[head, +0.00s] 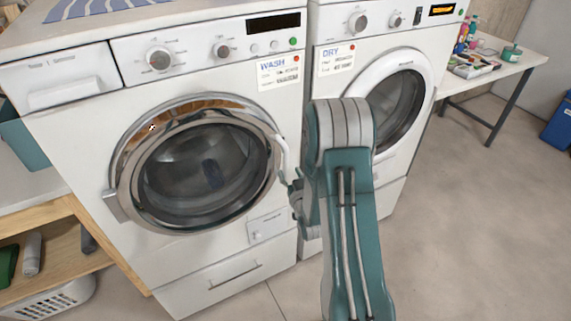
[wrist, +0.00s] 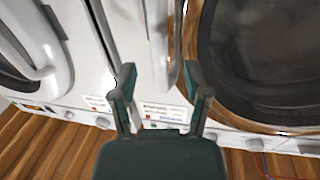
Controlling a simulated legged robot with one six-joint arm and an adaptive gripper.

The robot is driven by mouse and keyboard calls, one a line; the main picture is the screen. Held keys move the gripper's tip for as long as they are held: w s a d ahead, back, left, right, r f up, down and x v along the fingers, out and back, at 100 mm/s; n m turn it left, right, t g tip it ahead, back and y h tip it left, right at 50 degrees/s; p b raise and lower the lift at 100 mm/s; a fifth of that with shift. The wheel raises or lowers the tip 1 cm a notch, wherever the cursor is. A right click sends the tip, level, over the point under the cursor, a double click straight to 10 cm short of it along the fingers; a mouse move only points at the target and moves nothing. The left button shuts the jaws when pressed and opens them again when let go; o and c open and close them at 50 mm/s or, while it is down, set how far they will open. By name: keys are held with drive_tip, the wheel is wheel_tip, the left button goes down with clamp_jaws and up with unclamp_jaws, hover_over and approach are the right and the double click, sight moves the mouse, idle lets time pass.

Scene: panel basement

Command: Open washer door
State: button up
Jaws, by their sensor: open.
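The washer (head: 100,130) is the left white machine, labelled WASH. Its round glass door (head: 205,170) with a chrome ring looks closed in the head view; the glass also shows at the right of the wrist view (wrist: 265,55). The pale door handle (head: 281,150) is on the ring's right side. My gripper (head: 295,190) is just below and right of the handle, partly hidden behind my arm. In the wrist view my gripper (wrist: 157,85) is open and empty, its fingers apart. The handle (wrist: 172,50) appears between the fingertips there; contact cannot be told.
The dryer (head: 400,30), labelled DRY, stands close on the right with its round door (head: 395,100) closed. A side table (head: 510,65) with bottles is at the far right. A wooden shelf (head: 60,245) with a white basket (head: 60,297) is left. The floor (head: 470,220) at right is clear.

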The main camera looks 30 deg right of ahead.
sight(287, 166)
drive_tip(key=w, duration=0.5)
drive_tip(key=shift+d, duration=0.4)
drive_tip(key=shift+s, duration=0.1)
clamp_jaws()
